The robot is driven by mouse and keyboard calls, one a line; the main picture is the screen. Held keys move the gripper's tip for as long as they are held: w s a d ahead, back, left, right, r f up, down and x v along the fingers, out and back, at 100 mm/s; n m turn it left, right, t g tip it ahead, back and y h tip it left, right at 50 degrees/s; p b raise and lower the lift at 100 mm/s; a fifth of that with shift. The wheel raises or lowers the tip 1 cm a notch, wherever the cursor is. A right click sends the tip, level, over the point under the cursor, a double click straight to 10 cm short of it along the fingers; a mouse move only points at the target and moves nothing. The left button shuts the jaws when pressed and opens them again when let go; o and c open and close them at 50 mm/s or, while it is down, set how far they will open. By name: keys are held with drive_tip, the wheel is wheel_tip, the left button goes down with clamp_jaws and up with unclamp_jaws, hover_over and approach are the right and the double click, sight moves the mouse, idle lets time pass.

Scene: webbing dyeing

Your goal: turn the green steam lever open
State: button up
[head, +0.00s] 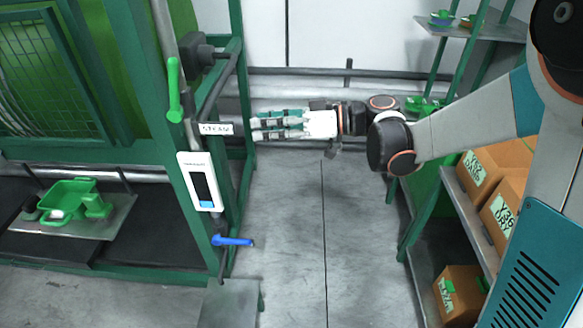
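The green steam lever (174,88) stands close to upright on a grey pipe at the left machine's frame. A white label reading STEAM (216,128) sits just below and right of it. My gripper (254,128) points left, to the right of the label and apart from the lever. Its teal fingers lie close together from this side, and I cannot tell whether a gap is between them. Nothing shows held in it.
A white gauge panel (200,181) and a blue lever (232,241) are below the label. A green frame post (243,80) stands near my fingertips. A shelf with cardboard boxes (505,210) is at right. The floor (320,240) between is clear.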

sight(174, 83)
drive_tip(key=s+d+f+m+t+h+b, duration=0.1)
drive_tip(key=s+d+f+m+h+b, duration=0.3)
drive_tip(key=s+d+f+m+h, duration=0.1)
drive_tip(key=shift+s+f+t+h, duration=0.4)
drive_tip(key=shift+s+f, duration=0.2)
drive_tip(key=shift+s, duration=0.05)
drive_tip(key=c, duration=0.4)
drive_tip(key=w+a+r+m+y+p, duration=0.1)
drive_tip(key=r+m, duration=0.1)
drive_tip(key=w+a+r+m+y+p, duration=0.1)
drive_tip(key=a+r+m+y, duration=0.1)
drive_tip(key=w+a+r+m+y+p, duration=0.1)
drive_tip(key=a+r+y, duration=0.1)
drive_tip(key=shift+w+a+r+m+t, duration=0.25)
drive_tip(key=shift+w+r+m+t, duration=0.05)
drive_tip(key=shift+w+r+m, duration=0.1)
clamp_jaws()
drive_tip(key=w+a+r+m+y, duration=0.2)
drive_tip(key=a+r+m, duration=0.1)
drive_tip(key=a, duration=0.4)
drive_tip(key=w+a+r+m+t+y, duration=0.1)
drive_tip(key=w+a+r+m+y, duration=0.1)
drive_tip(key=a+r, duration=0.4)
drive_tip(key=shift+w+a+m, duration=0.4)
drive_tip(key=shift+w+a, duration=0.3)
drive_tip(key=shift+w, duration=0.15)
